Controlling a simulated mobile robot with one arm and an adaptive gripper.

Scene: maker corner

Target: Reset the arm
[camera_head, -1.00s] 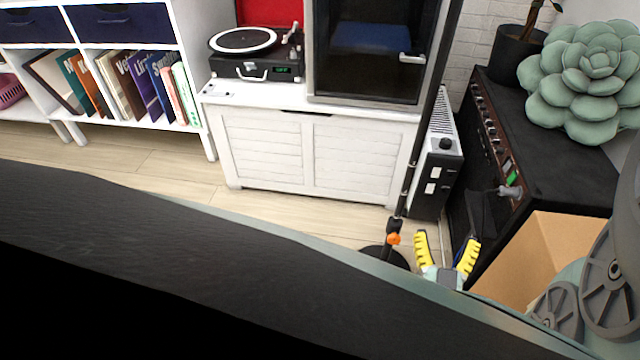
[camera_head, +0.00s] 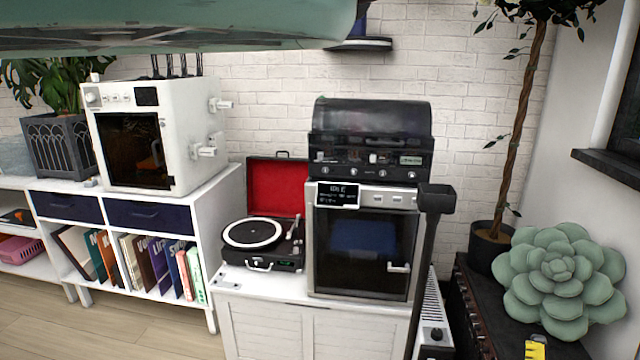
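Nothing held is visible.
A white cabinet (camera_head: 262,318) carries a record player (camera_head: 262,240) and a black-windowed machine (camera_head: 362,250). A white shelf (camera_head: 215,190) with books stands left. A black post (camera_head: 428,260) rises before the machine. The plush succulent (camera_head: 558,275) and potted tree (camera_head: 490,245) are right.

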